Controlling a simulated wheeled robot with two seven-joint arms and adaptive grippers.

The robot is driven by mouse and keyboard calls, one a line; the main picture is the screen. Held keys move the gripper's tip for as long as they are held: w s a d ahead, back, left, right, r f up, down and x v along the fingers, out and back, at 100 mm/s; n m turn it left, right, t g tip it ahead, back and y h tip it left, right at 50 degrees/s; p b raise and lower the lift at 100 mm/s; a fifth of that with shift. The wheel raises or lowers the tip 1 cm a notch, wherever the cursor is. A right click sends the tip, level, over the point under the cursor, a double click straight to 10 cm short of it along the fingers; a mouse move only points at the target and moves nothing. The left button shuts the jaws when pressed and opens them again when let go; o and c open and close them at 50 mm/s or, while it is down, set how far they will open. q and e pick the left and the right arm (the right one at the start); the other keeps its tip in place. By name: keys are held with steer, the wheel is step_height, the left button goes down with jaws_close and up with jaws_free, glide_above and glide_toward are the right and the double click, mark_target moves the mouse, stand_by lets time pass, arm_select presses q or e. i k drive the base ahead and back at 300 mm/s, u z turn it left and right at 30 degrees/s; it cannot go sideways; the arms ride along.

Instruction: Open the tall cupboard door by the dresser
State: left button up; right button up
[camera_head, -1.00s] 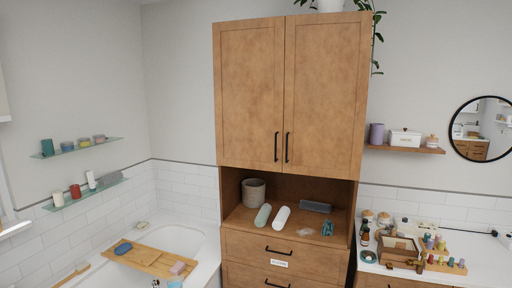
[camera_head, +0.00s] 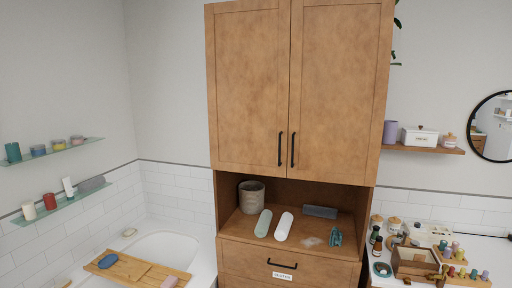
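A tall wooden cupboard stands ahead in the head view. Its upper part has a left door (camera_head: 247,90) and a right door (camera_head: 338,95), both shut. Each has a black vertical bar handle near the middle seam: the left handle (camera_head: 280,149) and the right handle (camera_head: 293,149). Below the doors is an open shelf niche (camera_head: 240,226), with a drawer (camera_head: 245,258) under it that has a black handle and a white label. Neither of my grippers shows in this view.
A grey pot (camera_head: 251,196), two rolled items and small things lie in the niche. A bathtub with a wooden tray (camera_head: 135,269) is at lower left. A counter with bottles and a wooden box (camera_head: 415,261) is at lower right. Glass shelves (camera_head: 60,151) hang left.

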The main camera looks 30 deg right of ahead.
mark_target(341, 50)
steer(key=i, duration=0.75)
steer(key=z, duration=0.9)
steer(key=i, duration=0.5)
steer(key=z, duration=0.55)
